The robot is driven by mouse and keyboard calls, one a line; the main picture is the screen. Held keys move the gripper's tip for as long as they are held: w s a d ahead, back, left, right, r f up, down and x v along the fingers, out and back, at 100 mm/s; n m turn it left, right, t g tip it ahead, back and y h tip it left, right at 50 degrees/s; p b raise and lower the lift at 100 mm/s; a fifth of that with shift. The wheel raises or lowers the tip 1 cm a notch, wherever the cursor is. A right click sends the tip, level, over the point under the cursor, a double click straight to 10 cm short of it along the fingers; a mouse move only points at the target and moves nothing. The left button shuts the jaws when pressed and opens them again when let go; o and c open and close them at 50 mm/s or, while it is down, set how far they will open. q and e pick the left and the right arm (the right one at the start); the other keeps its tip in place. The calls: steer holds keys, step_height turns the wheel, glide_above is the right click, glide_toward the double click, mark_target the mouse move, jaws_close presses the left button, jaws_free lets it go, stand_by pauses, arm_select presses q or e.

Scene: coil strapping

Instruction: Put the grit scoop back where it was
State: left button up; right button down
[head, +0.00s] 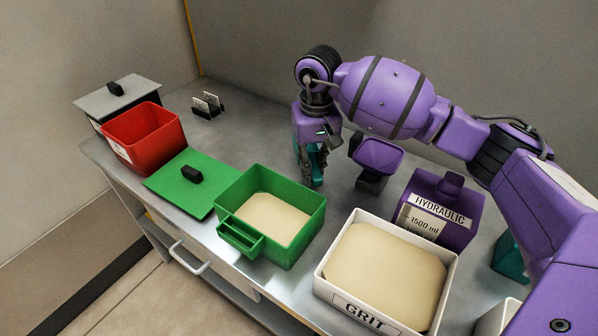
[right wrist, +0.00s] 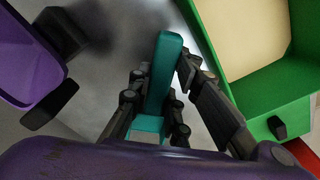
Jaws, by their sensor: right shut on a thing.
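My right gripper (head: 312,172) is shut on a teal tool, which I take for the grit scoop (head: 321,162). It is held behind the green box, over the back of the bench; whether it touches the bench I cannot tell. In the right wrist view the scoop (right wrist: 168,68) shows as a long teal bar between the fingers, with a wider teal part nearer the wrist. The white grit bin (head: 329,285), labelled GRIT and filled with pale grit, stands at the front. My left gripper is not in view.
The green box (head: 312,228) holds pale grit and has a small front tray. Its green lid (head: 180,187) lies left, beside the red bin (head: 155,135). A purple scoop-like vessel (head: 378,157) and the HYDRAULIC box (head: 462,212) stand right of the gripper. The back-left bench is mostly clear.

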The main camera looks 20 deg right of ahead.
steer(key=shift+f, duration=3.4)
steer(key=shift+f, duration=0.1)
steer(key=shift+f, duration=0.15)
steer(key=c, duration=1.6)
jaws_free()
steer(key=shift+c, duration=0.2)
step_height(320, 180, up, 13)
steer(key=shift+s+f, duration=0.1)
steer(key=shift+f, duration=0.1)
